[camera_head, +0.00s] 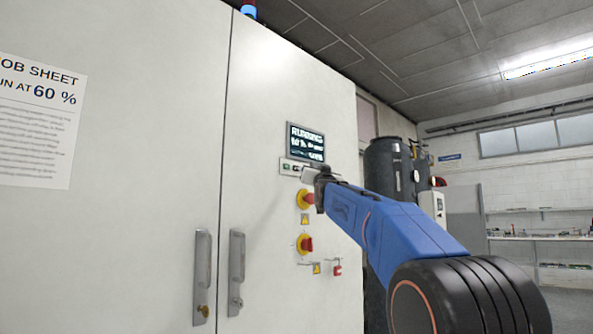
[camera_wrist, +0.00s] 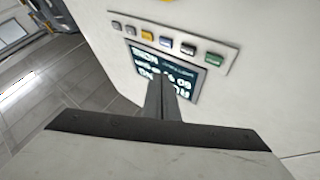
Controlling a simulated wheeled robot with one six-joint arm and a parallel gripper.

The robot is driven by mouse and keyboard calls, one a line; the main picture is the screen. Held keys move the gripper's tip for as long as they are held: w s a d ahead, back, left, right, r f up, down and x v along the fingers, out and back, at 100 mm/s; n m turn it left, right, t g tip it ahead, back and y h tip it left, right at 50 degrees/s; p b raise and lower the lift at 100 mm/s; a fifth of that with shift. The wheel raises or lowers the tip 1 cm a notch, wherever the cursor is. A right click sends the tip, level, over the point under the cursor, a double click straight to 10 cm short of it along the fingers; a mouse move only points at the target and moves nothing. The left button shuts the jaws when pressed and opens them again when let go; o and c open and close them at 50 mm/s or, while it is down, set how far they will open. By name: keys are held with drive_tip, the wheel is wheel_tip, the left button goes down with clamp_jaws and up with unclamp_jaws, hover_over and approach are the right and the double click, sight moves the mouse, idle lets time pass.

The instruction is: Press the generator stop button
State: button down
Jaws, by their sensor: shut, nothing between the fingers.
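A row of several small buttons sits on a strip by the lit display (camera_head: 305,143) on the white cabinet. The strip (camera_head: 289,167) is partly behind my gripper (camera_head: 306,173) in the head view. In the wrist view the row shows upside down: two grey buttons, a yellow button (camera_wrist: 147,35), a blue one (camera_wrist: 166,43), a dark one (camera_wrist: 188,48) and a green button (camera_wrist: 213,59). Labels are too small to read, so I cannot tell which is stop. My gripper (camera_wrist: 168,80) is shut and empty, its tips over the display (camera_wrist: 150,62); contact cannot be told.
Below the strip are two red rotary switches on yellow plates, an upper (camera_head: 306,198) and a lower (camera_head: 305,244). A red padlock (camera_head: 337,268) hangs lower. Door handles (camera_head: 236,272) stand left. Dark tanks (camera_head: 389,168) stand behind the cabinet, to the right.

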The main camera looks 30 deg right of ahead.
drive_tip(key=shift+w+a, duration=0.3)
drive_tip(key=shift+w, duration=0.5)
drive_tip(key=shift+w+a, duration=0.3)
drive_tip(key=shift+w, duration=0.55)
drive_tip(key=shift+w+a, duration=0.3)
drive_tip(key=shift+w, duration=0.5)
drive_tip(key=shift+w, duration=0.15)
drive_tip(key=shift+w+a, duration=0.15)
drive_tip(key=shift+w, duration=0.1)
drive_tip(key=shift+w+a, duration=0.1)
drive_tip(key=shift+w, duration=0.25)
idle(1.0)
drive_tip(key=shift+s+d, duration=0.25)
drive_tip(key=shift+s, duration=0.5)
drive_tip(key=s, duration=0.1)
drive_tip(key=s+d, duration=0.1)
drive_tip(key=s, duration=0.2)
drive_tip(key=shift+s+d, duration=0.35)
idle(0.4)
